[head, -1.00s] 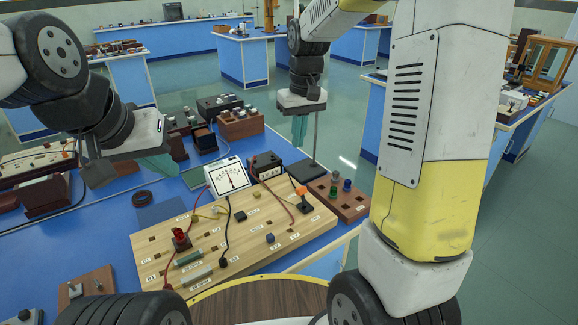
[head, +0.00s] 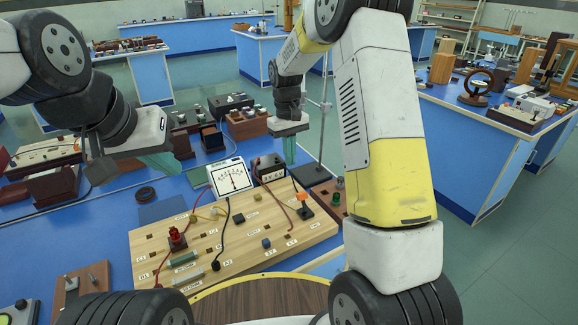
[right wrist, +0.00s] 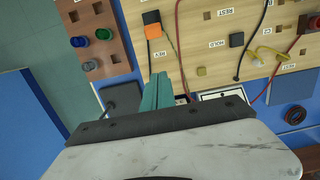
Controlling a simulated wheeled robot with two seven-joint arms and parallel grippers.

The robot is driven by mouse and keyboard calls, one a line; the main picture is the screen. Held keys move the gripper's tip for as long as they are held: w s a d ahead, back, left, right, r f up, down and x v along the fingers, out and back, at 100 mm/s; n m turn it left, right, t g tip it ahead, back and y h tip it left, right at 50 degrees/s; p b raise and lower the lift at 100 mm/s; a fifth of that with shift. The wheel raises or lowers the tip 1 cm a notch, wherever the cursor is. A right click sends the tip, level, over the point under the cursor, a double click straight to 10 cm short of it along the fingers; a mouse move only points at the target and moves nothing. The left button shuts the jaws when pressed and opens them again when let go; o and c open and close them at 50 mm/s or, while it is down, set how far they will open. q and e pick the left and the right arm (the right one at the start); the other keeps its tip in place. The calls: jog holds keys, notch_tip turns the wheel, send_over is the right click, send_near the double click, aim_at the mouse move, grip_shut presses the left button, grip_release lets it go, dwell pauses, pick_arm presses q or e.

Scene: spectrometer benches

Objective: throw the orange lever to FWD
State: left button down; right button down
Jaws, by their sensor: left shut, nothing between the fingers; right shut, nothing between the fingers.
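The orange lever (head: 303,199) stands on a black base at the right end of the light wooden board (head: 155,246). It also shows in the right wrist view (right wrist: 151,18), near a label that seems to read REV. My right gripper (head: 290,152) is shut and empty, above and behind the lever, pointing down. In the right wrist view its teal fingers (right wrist: 157,92) are together, apart from the lever. My left gripper (head: 160,163) is shut and empty over the left part of the bench, far from the lever.
A white meter (head: 232,178) and a black battery box (head: 268,167) stand behind the board. A metal rod stand (head: 322,140) rises close to my right gripper. A brown block with coloured knobs (head: 338,185) lies right of the lever. Red and black wires cross the board.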

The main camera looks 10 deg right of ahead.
aim_at(303, 202)
jog(key=f, duration=0.6)
jog(key=s+f, duration=0.1)
jog(key=f, duration=0.2)
jog(key=shift+d+f, duration=0.25)
jog(key=shift+f, duration=0.1)
jog(key=s, duration=0.1)
jog(key=s+d+r, duration=0.1)
jog(key=shift+s+r, duration=0.25)
jog(key=shift+s, duration=0.1)
jog(key=shift+s+d+r, duration=0.15)
jog(key=shift+s, duration=0.1)
